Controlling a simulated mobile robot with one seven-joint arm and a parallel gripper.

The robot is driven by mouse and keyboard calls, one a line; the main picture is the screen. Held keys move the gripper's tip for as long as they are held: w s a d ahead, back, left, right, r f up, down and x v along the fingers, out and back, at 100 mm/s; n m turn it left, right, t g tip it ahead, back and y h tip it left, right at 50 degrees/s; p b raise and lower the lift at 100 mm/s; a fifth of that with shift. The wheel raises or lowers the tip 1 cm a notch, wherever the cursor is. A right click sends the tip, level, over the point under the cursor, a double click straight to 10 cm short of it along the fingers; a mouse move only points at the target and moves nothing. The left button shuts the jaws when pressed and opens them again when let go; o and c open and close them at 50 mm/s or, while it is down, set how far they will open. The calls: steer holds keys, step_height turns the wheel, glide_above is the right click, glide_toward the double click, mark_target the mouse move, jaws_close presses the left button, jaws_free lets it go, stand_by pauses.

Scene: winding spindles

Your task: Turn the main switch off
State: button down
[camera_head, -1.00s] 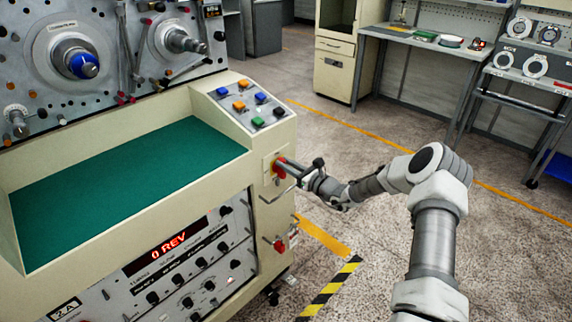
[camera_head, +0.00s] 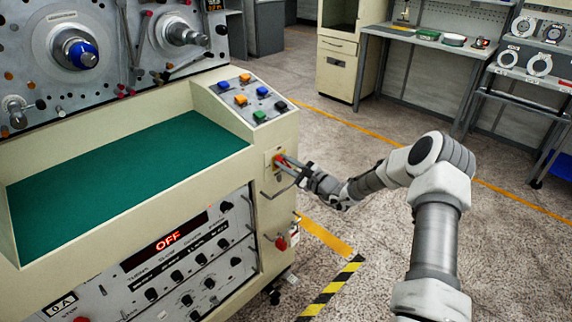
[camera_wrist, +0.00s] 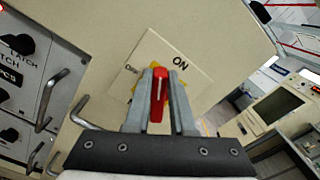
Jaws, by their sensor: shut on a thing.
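The main switch is a red handle (camera_wrist: 157,95) on a yellow and cream plate marked "ON" on the side of the machine. In the wrist view both fingers of my gripper (camera_wrist: 160,100) close on the red handle, one on each side. The display (camera_head: 168,241) on the machine's front reads "OFF" in red. Part of the switch plate's lettering is hidden behind the fingers.
Metal handles (camera_head: 277,190) stick out of the machine's side below the switch. A second red knob (camera_head: 281,243) sits lower down. A sloped panel of coloured buttons (camera_head: 252,98) is above. The floor right of the machine is open.

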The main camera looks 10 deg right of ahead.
steer(key=n+b, duration=0.1)
steer(key=n, duration=0.1)
steer(key=f+n+b, duration=0.1)
steer(key=n+b, duration=0.1)
steer(key=a+n+b, duration=0.1)
steer(key=b, duration=0.1)
steer(key=shift+s+f+n, duration=0.3)
steer(key=shift+n, duration=0.1)
steer(key=n+b, duration=0.2)
steer(key=b, duration=0.1)
steer(key=f+n+b, duration=0.1)
steer(key=n+b, duration=0.1)
steer(key=b, duration=0.1)
steer(key=shift+s+n, duration=0.1)
steer(key=shift+n, duration=0.2)
steer(key=shift+n+b, duration=0.5)
steer(key=shift+b, duration=0.25)
steer(key=c, duration=0.8)
jaws_free()
steer(key=shift+o, duration=0.2)
steer(key=p+v, duration=0.2)
steer(key=v, duration=1.5)
steer(key=shift+s+p, duration=0.2)
steer(key=shift+p, duration=0.15)
